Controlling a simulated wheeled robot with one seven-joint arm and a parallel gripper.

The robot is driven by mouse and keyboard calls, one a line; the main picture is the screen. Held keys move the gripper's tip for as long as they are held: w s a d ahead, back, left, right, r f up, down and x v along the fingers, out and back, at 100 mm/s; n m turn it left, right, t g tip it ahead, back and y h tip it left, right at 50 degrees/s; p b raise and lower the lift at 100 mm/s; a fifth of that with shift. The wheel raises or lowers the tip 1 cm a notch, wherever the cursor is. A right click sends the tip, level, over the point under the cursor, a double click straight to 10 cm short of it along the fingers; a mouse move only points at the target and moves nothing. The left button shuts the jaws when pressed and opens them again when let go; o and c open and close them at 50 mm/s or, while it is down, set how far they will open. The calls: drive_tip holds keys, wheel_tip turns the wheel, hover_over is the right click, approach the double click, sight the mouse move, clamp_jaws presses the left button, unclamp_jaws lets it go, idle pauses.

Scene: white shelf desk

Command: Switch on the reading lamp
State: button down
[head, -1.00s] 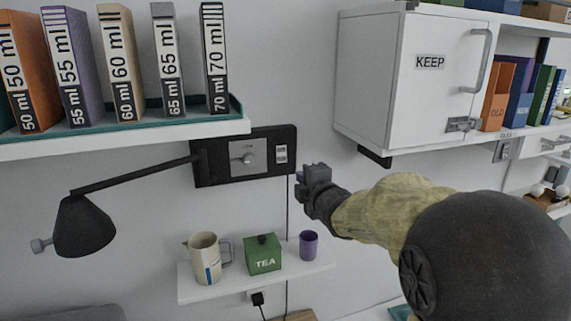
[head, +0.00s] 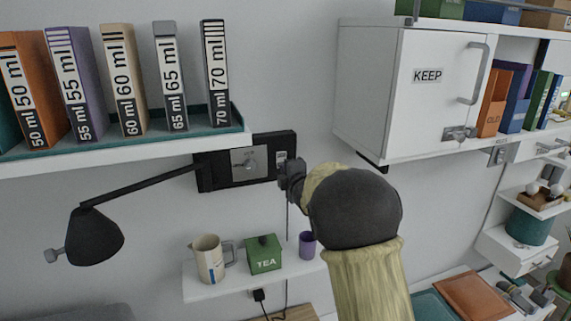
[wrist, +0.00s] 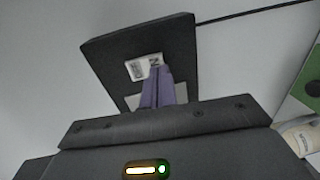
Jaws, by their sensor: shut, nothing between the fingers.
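The reading lamp (head: 97,235) has a black shade on a long arm that runs to a black wall plate (head: 215,172) under the left shelf. No glow shows at the shade. The plate carries a grey metal panel with a knob (head: 249,163) and a small white switch (head: 282,157). The switch also shows in the wrist view (wrist: 143,66). My gripper (head: 287,176) is at the plate's right end, just below the switch. In the wrist view its purple fingers (wrist: 157,75) are shut and empty, their tips overlapping the switch's lower edge. I cannot tell if they touch it.
Several labelled binders stand on the left shelf (head: 120,146) above the plate. A small shelf (head: 205,290) below holds a jug (head: 208,258), a green TEA box (head: 264,254) and a purple cup (head: 307,244). A white KEEP cabinet (head: 385,85) hangs to the right.

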drive_tip(key=shift+w+a+f, duration=0.1)
drive_tip(key=shift+w, duration=0.3)
drive_tip(key=shift+f+b, duration=0.15)
drive_tip(key=shift+b, duration=0.4)
drive_tip(key=shift+w+b, duration=0.15)
drive_tip(key=shift+b, duration=0.2)
